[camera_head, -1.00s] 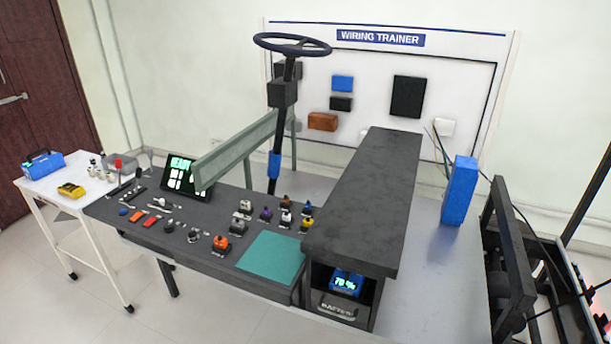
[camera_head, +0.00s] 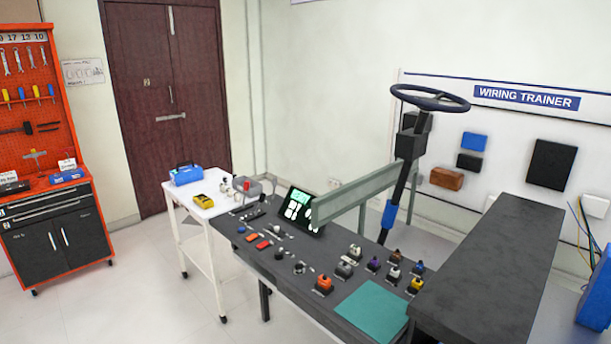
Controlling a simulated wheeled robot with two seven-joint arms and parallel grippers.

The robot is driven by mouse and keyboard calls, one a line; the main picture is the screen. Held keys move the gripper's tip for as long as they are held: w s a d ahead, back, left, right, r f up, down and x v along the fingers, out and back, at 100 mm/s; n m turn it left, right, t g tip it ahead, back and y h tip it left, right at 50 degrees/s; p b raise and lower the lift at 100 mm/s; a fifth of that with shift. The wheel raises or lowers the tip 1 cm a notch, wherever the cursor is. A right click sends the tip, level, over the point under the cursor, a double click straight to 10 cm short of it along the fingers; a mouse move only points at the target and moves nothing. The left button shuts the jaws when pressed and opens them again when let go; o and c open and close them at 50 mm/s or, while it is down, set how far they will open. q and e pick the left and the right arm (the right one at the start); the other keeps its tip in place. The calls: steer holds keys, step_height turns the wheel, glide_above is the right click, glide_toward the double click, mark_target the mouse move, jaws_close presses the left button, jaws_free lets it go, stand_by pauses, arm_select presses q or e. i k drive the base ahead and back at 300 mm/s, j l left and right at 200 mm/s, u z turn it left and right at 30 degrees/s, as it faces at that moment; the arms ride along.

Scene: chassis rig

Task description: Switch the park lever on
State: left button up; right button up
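A dark control panel (camera_head: 262,268) carries rows of switches, buttons and knobs. At its far left end stands a small lever with a red top (camera_head: 246,186). Several knobbed controls stand towards the right, among them an orange one (camera_head: 323,284), a purple one (camera_head: 373,263) and a yellow one (camera_head: 415,286). Their labels are too small to read, so I cannot tell which control is the park lever or how it is set. Neither of my grippers is in view.
A raised dark top (camera_head: 490,270) is on the right. Floor at front left is clear.

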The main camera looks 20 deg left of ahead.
mark_target(246, 185)
steer(key=i+j, duration=0.2)
steer(key=j, duration=0.3)
steer(key=i+j, duration=0.25)
steer(key=j, duration=0.2)
steer(key=i+j, duration=0.2)
steer(key=j, duration=0.3)
steer(key=i+j, duration=0.2)
steer(key=j, duration=0.25)
steer(key=i+j, duration=0.25)
steer(key=j, duration=0.25)
steer(key=i+j, duration=0.2)
steer(key=j, duration=0.25)
steer(key=i+j, duration=0.2)
steer(key=j, duration=0.3)
steer(key=i+j+z, duration=0.1)
steer(key=i+j, duration=0.15)
steer(key=j, duration=0.25)
